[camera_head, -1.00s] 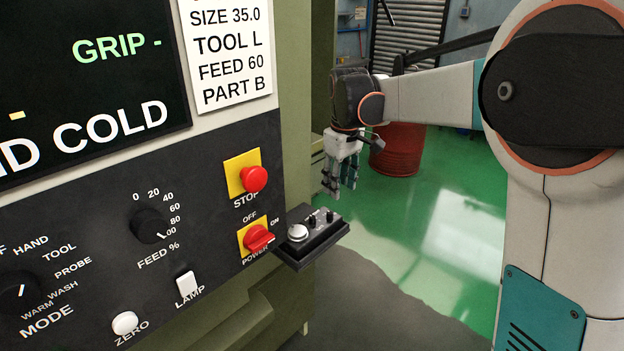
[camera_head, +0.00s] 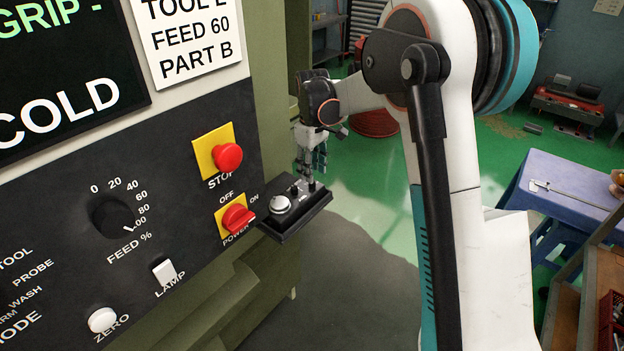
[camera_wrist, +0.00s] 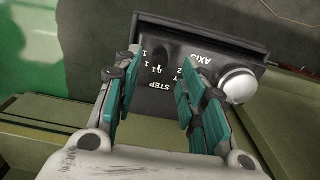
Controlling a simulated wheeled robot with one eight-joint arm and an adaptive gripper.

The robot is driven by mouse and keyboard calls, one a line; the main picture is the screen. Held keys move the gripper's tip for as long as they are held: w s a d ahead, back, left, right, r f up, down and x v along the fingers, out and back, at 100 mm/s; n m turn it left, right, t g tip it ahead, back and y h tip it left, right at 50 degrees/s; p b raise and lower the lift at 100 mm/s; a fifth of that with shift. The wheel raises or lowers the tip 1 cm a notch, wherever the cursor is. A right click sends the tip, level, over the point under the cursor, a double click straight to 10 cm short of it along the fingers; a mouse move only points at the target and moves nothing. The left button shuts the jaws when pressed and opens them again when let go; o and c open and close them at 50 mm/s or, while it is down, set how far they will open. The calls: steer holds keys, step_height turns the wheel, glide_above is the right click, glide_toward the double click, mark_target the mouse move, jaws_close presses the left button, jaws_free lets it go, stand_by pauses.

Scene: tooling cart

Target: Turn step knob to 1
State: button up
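A small black control box (camera_head: 290,222) sticks out from the machine's right edge, with a silver dome (camera_head: 280,203) and two small dark knobs on top. The knob farther from the dome, apparently the step knob (camera_head: 312,186), is just below my gripper (camera_head: 311,170). In the wrist view the box is upside down, with STEP and AXIS labels and small numbers. My gripper (camera_wrist: 160,66) is open there, its teal fingers on either side of the STEP markings. The step knob is hard to make out against the dark face, so its setting and any contact cannot be told.
The machine panel at left carries a red stop button (camera_head: 227,157), a red power switch (camera_head: 237,217) and a black feed knob (camera_head: 112,216). A red drum (camera_head: 375,122) stands behind my arm. A blue-covered table (camera_head: 565,185) is at right. Green floor is open between them.

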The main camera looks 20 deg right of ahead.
steer(key=shift+f, duration=1.9)
steer(key=shift+c, duration=0.6)
jaws_close()
